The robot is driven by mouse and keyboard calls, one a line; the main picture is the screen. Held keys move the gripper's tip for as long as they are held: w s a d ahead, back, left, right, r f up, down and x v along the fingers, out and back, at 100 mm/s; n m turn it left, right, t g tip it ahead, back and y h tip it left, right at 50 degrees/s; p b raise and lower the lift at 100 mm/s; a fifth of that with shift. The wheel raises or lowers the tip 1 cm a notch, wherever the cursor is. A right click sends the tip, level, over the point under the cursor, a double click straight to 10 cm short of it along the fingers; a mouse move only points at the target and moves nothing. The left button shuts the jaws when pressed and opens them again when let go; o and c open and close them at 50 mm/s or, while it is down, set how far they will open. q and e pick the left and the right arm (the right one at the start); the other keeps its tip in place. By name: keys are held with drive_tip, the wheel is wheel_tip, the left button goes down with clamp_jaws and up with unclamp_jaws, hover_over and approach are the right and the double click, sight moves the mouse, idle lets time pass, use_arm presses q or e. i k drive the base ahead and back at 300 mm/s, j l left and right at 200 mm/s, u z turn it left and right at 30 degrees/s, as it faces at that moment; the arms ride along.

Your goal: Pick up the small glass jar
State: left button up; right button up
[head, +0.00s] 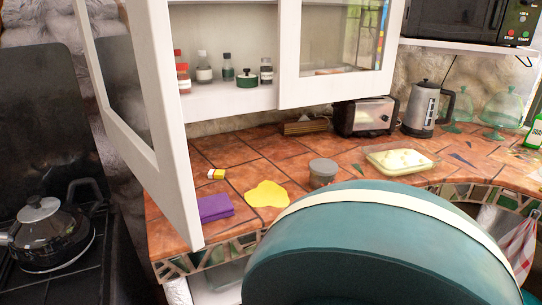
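Several small jars and shakers stand on the shelf inside the white wall cabinet (230,101). A clear jar with a dark lid and pale contents (204,73) stands at the left, and another small jar with a dark lid (266,73) stands at the right. A red-topped shaker (183,80), a dark green bottle (227,70) and a low green pot with a knob (247,80) are beside them. I cannot tell for sure which is the small glass jar. Neither of my grippers is in view.
The open cabinet door (160,110) juts out at left. A large teal rounded object (380,250) fills the foreground. The tiled counter (270,165) holds a toaster (365,117), kettle (424,108), grey tub (322,173), glass dish (400,160) and purple cloth (215,207).

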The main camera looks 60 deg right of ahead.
sight(323, 171)
drive_tip(key=z, duration=2.5)
drive_tip(key=i+l+u, duration=0.15)
drive_tip(key=l, duration=0.3)
drive_tip(key=l+u, duration=0.15)
drive_tip(key=l, duration=0.3)
